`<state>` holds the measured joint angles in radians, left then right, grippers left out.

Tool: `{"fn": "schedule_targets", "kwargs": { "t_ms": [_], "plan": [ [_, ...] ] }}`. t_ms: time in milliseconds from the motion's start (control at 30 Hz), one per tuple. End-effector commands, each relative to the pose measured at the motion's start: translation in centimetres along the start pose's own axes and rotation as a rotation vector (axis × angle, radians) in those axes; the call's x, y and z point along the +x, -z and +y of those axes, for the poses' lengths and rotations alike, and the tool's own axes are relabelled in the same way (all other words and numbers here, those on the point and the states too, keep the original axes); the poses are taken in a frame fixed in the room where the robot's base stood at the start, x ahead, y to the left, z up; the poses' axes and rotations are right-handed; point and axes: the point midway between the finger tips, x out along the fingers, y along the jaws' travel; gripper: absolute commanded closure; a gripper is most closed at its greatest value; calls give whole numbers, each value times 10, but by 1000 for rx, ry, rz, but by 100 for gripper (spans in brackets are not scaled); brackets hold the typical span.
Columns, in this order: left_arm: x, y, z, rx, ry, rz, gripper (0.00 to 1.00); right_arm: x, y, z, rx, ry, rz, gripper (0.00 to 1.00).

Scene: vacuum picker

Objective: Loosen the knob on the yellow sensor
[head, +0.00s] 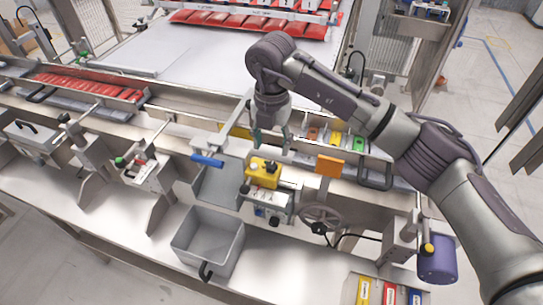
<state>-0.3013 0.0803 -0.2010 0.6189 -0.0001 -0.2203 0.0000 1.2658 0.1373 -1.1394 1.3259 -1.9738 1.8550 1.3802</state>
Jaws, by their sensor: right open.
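The yellow sensor (263,174) is a small block on a metal bracket near the middle of the head view. Small dark and pale round parts show on its top; which one is the knob is too small to tell. My right arm comes in from the right, and its gripper (271,140) points down just above and behind the sensor. The gripper is open and empty, apart from the sensor. My left gripper is not in view.
A blue handle (207,160) is left of the sensor and an orange plate (330,167) is right of it. A grey bin (208,242) and a handwheel (319,219) are in front. Behind runs a conveyor with red packs (88,86).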

Motion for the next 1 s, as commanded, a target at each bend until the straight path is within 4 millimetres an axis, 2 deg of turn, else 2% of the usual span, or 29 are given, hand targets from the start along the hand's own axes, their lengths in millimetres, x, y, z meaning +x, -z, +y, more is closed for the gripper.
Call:
{"fn": "schedule_targets", "kwargs": {
  "t_ms": [33, 200, 333, 500, 767, 1000],
  "plan": [
    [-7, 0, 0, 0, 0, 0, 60, 9, 1, -1, 0, 2, 4, 44],
    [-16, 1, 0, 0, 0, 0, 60, 40, 1, 0, -1, 1, 3, 44],
    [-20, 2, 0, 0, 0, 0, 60, 57, 0, 0, -1, 0, 2, 44],
    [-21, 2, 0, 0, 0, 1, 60, 66, 0, 0, -2, -2, 1, 44],
    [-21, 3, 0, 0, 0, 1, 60, 68, 0, 0, -2, -2, 0, 44],
    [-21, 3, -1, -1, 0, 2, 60, 67, 0, 0, -2, -2, 0, 84]
  ]
}}
